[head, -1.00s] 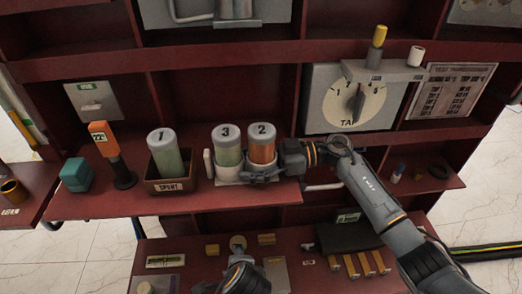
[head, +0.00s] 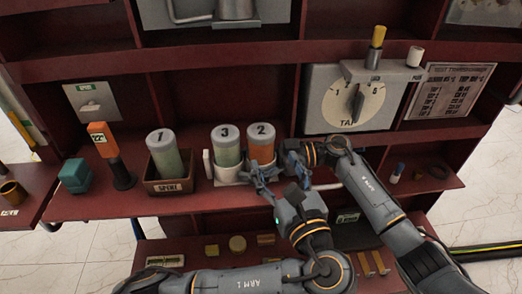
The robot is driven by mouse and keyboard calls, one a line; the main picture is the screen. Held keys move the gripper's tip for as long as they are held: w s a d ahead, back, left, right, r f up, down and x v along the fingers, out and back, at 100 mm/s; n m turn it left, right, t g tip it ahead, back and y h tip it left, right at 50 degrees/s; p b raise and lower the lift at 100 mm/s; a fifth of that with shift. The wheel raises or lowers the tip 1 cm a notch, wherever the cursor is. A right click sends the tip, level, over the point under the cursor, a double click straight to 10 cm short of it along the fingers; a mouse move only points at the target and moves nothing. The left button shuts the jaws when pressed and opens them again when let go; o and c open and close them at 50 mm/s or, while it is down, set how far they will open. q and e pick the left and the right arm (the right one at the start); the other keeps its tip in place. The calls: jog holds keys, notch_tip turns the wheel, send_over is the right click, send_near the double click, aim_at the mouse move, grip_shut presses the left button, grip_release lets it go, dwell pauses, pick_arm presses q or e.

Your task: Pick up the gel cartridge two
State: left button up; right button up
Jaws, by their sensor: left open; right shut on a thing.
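Gel cartridge two (head: 261,148), an orange cylinder with a grey cap marked 2, stands upright in the right cup of a white holder (head: 229,175). Cartridge 3 (head: 227,152), with green contents, stands in the left cup. My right gripper (head: 258,174) comes in from the right and is shut at the holder's right cup, low beside cartridge two. My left gripper (head: 278,178) is open just in front and to the right of cartridge two. It overlaps the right gripper in view and hides part of it and the cartridge's lower right side.
Cartridge 1 (head: 162,148) stands in a brown box marked SPENT (head: 169,187) to the left. An orange-headed tool (head: 103,140) and a teal block (head: 75,175) stand further left. A tap dial (head: 353,104) is behind at the right. Small parts lie on the lower shelf.

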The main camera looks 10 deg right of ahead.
aim_at(266, 144)
pick_arm(q)
jog(key=w, duration=0.2)
jog(key=w+a, duration=0.1)
jog(key=w, duration=0.4)
jog(key=shift+w+a+r, duration=0.1)
jog(key=shift+a+r, duration=0.15)
jog(key=shift+a, duration=0.05)
grip_shut()
notch_tip(266, 144, up, 18)
dwell(0.4)
pick_arm(e)
jog(key=o, duration=1)
jog(key=shift+d, duration=0.1)
